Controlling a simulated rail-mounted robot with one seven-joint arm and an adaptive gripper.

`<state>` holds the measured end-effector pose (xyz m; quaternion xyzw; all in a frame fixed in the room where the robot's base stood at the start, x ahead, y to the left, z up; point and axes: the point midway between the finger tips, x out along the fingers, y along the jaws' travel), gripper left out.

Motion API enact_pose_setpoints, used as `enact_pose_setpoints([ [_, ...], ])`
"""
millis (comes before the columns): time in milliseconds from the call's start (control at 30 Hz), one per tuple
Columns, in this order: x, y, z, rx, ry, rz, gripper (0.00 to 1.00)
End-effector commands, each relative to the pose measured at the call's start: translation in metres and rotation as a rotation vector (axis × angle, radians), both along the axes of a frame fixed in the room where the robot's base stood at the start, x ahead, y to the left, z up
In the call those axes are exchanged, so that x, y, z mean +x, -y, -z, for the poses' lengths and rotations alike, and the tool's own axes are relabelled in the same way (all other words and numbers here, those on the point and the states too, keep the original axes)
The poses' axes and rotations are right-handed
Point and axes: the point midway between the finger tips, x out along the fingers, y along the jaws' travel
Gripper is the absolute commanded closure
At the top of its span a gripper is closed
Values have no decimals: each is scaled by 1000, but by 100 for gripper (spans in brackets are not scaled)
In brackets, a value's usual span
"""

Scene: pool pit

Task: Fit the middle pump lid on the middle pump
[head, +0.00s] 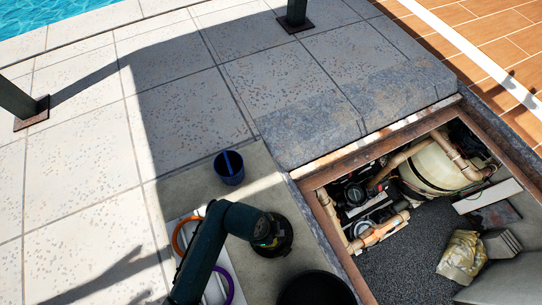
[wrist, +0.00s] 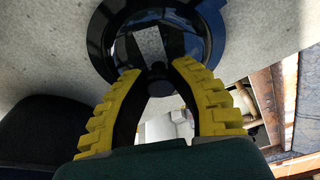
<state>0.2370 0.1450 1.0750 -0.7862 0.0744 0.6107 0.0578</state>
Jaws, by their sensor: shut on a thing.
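A round, glossy black lid (wrist: 152,45) with a wide rim and a small centre knob (wrist: 160,80) shows in the wrist view. My gripper (wrist: 158,72), with yellow ridged fingers, is shut on the knob. In the head view, my gripper (head: 266,240) is over the concrete left of the pit, with the black lid (head: 285,240) partly hidden under it. Whether the lid touches the concrete is unclear. In the pit, a black pump part (head: 355,193) and a round, pale-topped pump part (head: 362,230) sit among beige pipes. I cannot tell which is the middle pump.
The pit's brown frame (head: 330,240) stands to the right of my gripper. A blue cup (head: 229,168) is behind it, and a black bucket (head: 315,290) is in front. Orange (head: 180,238) and purple (head: 229,285) rings lie left. A cream tank (head: 435,168) and a bag (head: 462,257) are in the pit.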

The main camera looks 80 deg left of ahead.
Motion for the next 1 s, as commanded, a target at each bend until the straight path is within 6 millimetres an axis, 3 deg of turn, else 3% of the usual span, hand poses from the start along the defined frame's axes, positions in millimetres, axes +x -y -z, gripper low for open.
enact_pose_setpoints([
  [600,0,0,-39,1,1,0,100],
  [1000,5,2,-42,2,-1,0,100],
])
